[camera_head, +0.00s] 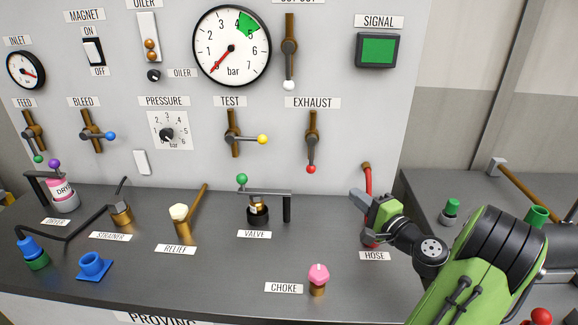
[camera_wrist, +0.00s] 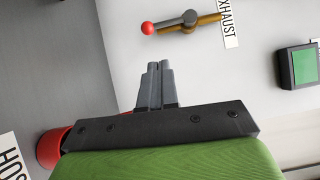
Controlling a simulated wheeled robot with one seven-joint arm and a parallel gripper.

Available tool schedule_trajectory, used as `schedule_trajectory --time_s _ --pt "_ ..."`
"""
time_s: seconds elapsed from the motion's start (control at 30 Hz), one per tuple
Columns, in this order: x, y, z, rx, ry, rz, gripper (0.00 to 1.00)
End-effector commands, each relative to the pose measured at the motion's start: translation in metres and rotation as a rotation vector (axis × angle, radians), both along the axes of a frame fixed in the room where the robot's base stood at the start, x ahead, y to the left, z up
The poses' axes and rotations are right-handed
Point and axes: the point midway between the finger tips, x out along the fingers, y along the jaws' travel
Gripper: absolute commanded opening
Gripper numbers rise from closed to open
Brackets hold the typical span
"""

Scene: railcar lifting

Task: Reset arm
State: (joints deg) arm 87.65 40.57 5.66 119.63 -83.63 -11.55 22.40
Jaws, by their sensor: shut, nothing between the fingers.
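My gripper (camera_head: 357,200) is at the right end of the grey bench, in front of the panel and above the HOSE label (camera_head: 374,256). It points left toward the panel. In the wrist view my gripper (camera_wrist: 159,66) has its two fingers together, with nothing between them. A red hose (camera_head: 367,180) rises behind my gripper, and its lower part is partly hidden by it. In the wrist view a red part (camera_wrist: 50,148) shows at the lower left beside my gripper. The EXHAUST lever (camera_head: 312,140) with a red knob is on the panel, apart from my fingers.
On the bench stand the valve (camera_head: 258,212) with a green knob, the pink choke (camera_head: 318,276), the relief (camera_head: 182,225) and blue fittings (camera_head: 93,265) at the left. The panel (camera_head: 345,130) rises behind. A second bench with several parts is at the right.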

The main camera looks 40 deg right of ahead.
Motion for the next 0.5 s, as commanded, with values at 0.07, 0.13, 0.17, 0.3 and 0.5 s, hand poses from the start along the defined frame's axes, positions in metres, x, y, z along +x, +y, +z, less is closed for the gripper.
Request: schedule_trajectory --time_s 0.07,0.13,0.17,0.3,0.5 --pt "0.000 0.000 0.000 0.000 0.000 0.000 0.00" --pt "0.000 0.000 0.000 0.000 0.000 0.000 0.00" --pt "0.001 0.001 0.000 -0.001 0.001 0.002 0.00" --pt "0.024 0.034 0.007 -0.076 0.078 0.097 0.00" --pt "0.066 0.173 0.018 -0.426 0.390 0.456 0.00"
